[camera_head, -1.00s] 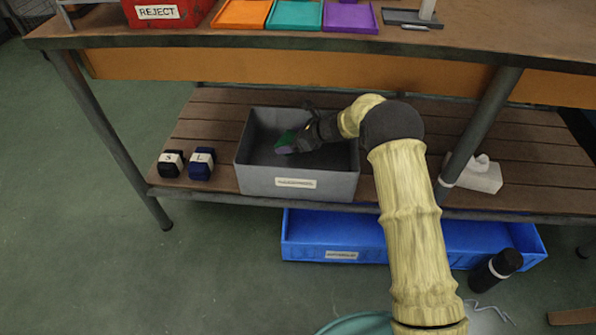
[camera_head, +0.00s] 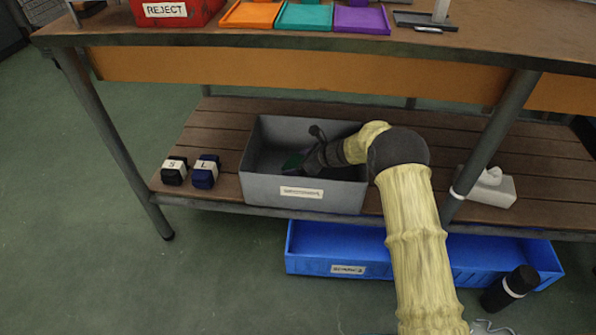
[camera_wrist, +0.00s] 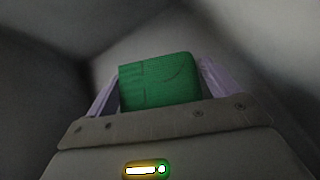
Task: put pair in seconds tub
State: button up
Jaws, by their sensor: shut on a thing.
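The green pair (camera_wrist: 158,80) is a folded, ribbed bundle between my gripper's two pale fingers in the wrist view. In the head view the pair (camera_head: 292,162) is a small dark green patch inside the grey tub (camera_head: 262,188) on the lower shelf. The tub has a white label on its front, too small to read. My gripper (camera_head: 304,163) reaches down inside the tub from the right and is shut on the pair. Grey tub walls surround it in the wrist view. Whether the pair touches the tub floor is hidden.
Two dark bundles banded S (camera_head: 174,171) and L (camera_head: 205,171) sit left of the tub. A tissue box (camera_head: 489,187) is at right on the shelf. A blue bin (camera_head: 335,262) is below. A red REJECT bin (camera_head: 168,11) and coloured trays stand on the bench above.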

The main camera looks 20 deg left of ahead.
notch_tip(320, 180, down, 4)
jog(key=shift+r+b, duration=0.1)
jog(key=shift+b, duration=1)
jog(key=shift+r, duration=0.1)
jog(key=o, duration=0.9)
jog(key=shift+c, duration=0.2)
jog(key=shift+d+r+p, duration=0.3)
jog(key=shift+p, duration=0.05)
jog(key=p+v, duration=0.5)
jog(key=v, duration=0.5)
jog(key=shift+s, duration=0.1)
jog(key=shift+s+d+r, duration=0.1)
jog(key=shift+d+r, duration=0.15)
jog(key=shift+d, duration=0.25)
